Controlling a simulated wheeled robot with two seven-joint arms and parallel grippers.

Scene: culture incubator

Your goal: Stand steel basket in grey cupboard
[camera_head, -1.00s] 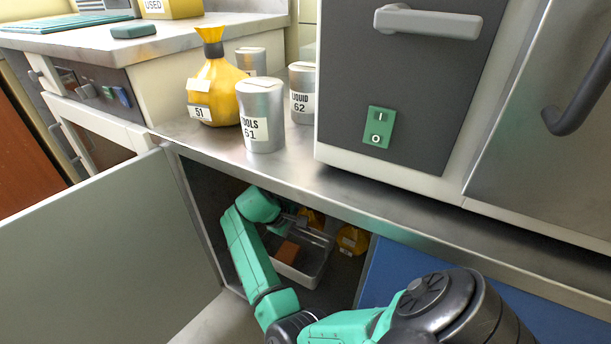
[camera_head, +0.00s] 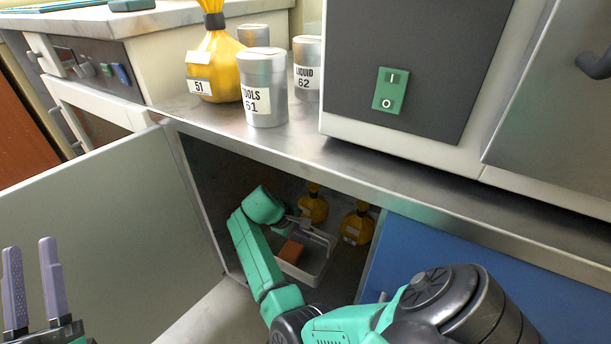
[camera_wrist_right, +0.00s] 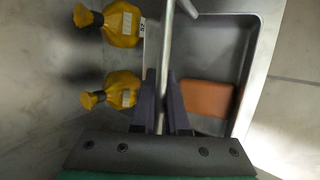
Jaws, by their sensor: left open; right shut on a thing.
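The steel basket (camera_head: 318,262) is inside the open grey cupboard (camera_head: 207,178), low near its floor, with an orange-brown block (camera_head: 291,251) in it. In the right wrist view the basket (camera_wrist_right: 257,75) and block (camera_wrist_right: 208,98) fill the right side. My right gripper (camera_wrist_right: 162,100) is shut on the basket's handle bar (camera_wrist_right: 166,60); in the head view its arm reaches into the cupboard. Whether the basket touches the cupboard floor I cannot tell. My left gripper (camera_head: 31,285) is open and empty at the lower left, in front of the grey door (camera_head: 95,215).
Two yellow tied bags (camera_head: 313,207) (camera_head: 357,226) stand in the cupboard behind and right of the basket. A blue panel (camera_head: 480,275) lies right of the opening. Cans (camera_head: 264,90) and a yellow bag (camera_head: 217,65) stand on the steel counter above.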

